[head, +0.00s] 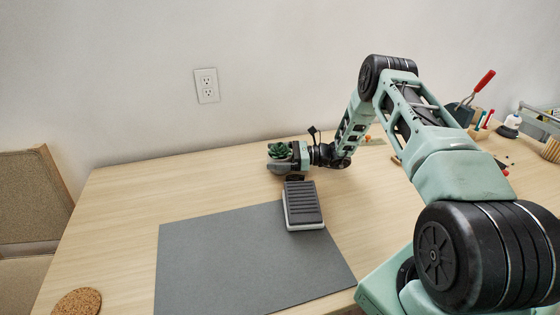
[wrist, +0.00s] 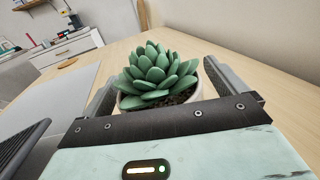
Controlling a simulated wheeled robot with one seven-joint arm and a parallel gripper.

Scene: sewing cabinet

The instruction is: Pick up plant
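The plant is a green succulent (head: 281,149) in a small pot, near the back of the table in the head view. My gripper (head: 279,163) is low over the table, its fingers reaching around the pot from the right. In the wrist view, the plant (wrist: 157,78) and its pale round pot (wrist: 198,92) stand upright between my two dark fingers (wrist: 160,82). The fingers are spread wide, one on each side of the pot. Firm contact with the pot does not show. The lower pot is hidden behind my gripper's body.
A grey sewing pedal (head: 304,205) lies in front of my gripper, partly on a dark grey mat (head: 225,260). A cork coaster (head: 78,302) is at the front left. Tools and a red-handled item (head: 484,81) stand at the right. The wall is close behind.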

